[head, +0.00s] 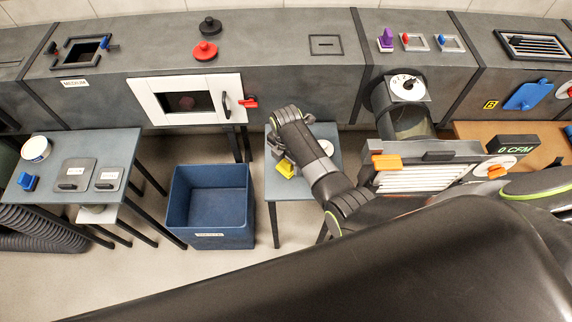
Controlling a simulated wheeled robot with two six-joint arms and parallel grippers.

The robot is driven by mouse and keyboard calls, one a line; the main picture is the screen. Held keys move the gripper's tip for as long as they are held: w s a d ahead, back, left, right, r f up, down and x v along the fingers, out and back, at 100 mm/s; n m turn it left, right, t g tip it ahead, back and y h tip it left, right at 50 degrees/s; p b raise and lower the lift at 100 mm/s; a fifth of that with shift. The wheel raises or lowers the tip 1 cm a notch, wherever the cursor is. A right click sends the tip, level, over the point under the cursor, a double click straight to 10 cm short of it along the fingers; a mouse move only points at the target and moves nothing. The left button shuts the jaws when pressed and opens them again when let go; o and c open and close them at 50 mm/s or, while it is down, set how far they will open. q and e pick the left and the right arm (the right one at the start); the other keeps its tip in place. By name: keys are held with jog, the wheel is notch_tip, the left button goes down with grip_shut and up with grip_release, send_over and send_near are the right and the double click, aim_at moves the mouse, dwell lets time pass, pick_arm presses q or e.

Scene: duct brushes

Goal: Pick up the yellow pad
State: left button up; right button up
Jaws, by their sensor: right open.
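The yellow pad (286,169) is on the small light-blue table (273,187) in the middle, partly hidden by my right gripper. My right gripper (280,154) is open, with its fingers just above and beside the pad in the picture. I cannot tell whether they touch it. My right arm comes in from the right and covers much of the small table. My left gripper is not in view.
A blue bin (212,235) stands on the floor left of the small table. The grey duct (270,55) with a white-framed door (188,99) runs behind. A left table (110,150) holds a blue block (27,181) and two grey plates. An orange-handled louvre (427,178) stands at right.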

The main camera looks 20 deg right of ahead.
jog(key=shift+f, duration=0.9)
jog(key=c, duration=1.2)
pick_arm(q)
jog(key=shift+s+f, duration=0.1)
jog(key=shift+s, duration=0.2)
pick_arm(e)
jog(key=shift+o, duration=0.2)
notch_tip(320, 180, up, 9)
jog(key=shift+w+r, duration=0.1)
jog(key=shift+b, duration=0.3)
jog(key=shift+f+b, duration=0.3)
jog(key=shift+b, duration=0.1)
notch_tip(320, 180, down, 2)
jog(key=shift+b, duration=1)
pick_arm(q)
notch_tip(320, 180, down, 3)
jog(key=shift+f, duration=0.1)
pick_arm(e)
jog(key=shift+r, duration=0.1)
